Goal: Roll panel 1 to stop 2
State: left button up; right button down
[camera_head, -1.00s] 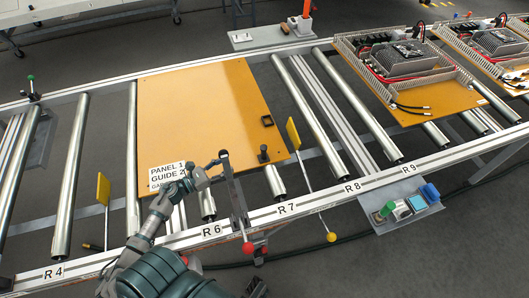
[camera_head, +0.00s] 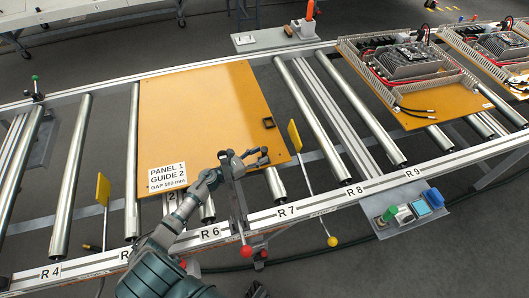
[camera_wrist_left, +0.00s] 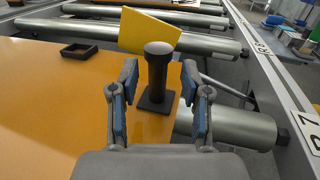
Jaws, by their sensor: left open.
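Panel 1 (camera_head: 200,110) is a flat orange board lying on the rollers, labelled "PANEL 1 GUIDE 2 GAP 160 mm". A black upright knob (camera_wrist_left: 157,75) on a square base stands near its front right corner. My left gripper (camera_head: 262,157) reaches over the front rail to this knob, which it mostly hides in the head view. In the left wrist view my left gripper (camera_wrist_left: 160,105) is open, with the knob just ahead between its fingers. Yellow plates on rods stand right of the panel (camera_head: 295,136) and to its left (camera_head: 103,189); no stop number is readable. My right gripper is not visible.
The front rail (camera_head: 320,200) carries roller labels such as R 6 to R 9. A red-knobbed lever (camera_head: 240,215) stands close to my left arm. Panels with electronics (camera_head: 430,90) lie to the right. Bare rollers (camera_head: 310,110) separate them from panel 1.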

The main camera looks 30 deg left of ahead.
aim_at(264, 152)
pick_arm(q)
jog(key=x, duration=0.2)
jog(key=shift+w+d, duration=0.1)
jog(key=shift+w, duration=0.3)
jog(key=shift+w+f, duration=0.1)
jog(key=shift+w, duration=0.05)
